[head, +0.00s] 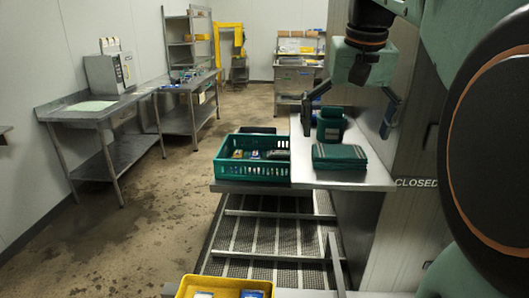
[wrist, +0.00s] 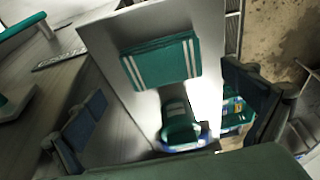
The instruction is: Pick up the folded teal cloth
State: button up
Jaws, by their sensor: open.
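The folded teal cloth (head: 340,157) lies flat on a steel shelf (head: 372,179), near its front edge, with pale stripes along its side. It also shows in the wrist view (wrist: 161,60), with white stripes near its two ends. My gripper (head: 346,131) is open, its two fingers spread wide above the shelf. It is empty and apart from the cloth, which lies ahead of the fingers in the wrist view (wrist: 164,84). A teal rounded container (head: 330,124) stands just behind the cloth and appears between my fingers in the wrist view (wrist: 178,122).
A green crate (head: 246,173) with small packets stands left of the cloth. A yellow crate (head: 185,289) is at the bottom. A wall panel marked CLOSED (head: 416,183) is close on the right. Steel tables (head: 105,113) line the left wall, with open floor between.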

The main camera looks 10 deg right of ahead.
aim_at(339, 150)
jog(key=x, duration=0.3)
jog(key=shift+w+a+f, duration=0.1)
jog(key=shift+a+f, duration=0.05)
jog(key=shift+f, duration=0.25)
jog(key=c, duration=1.1)
jog(key=shift+c, duration=0.2)
jog(key=shift+r, duration=0.2)
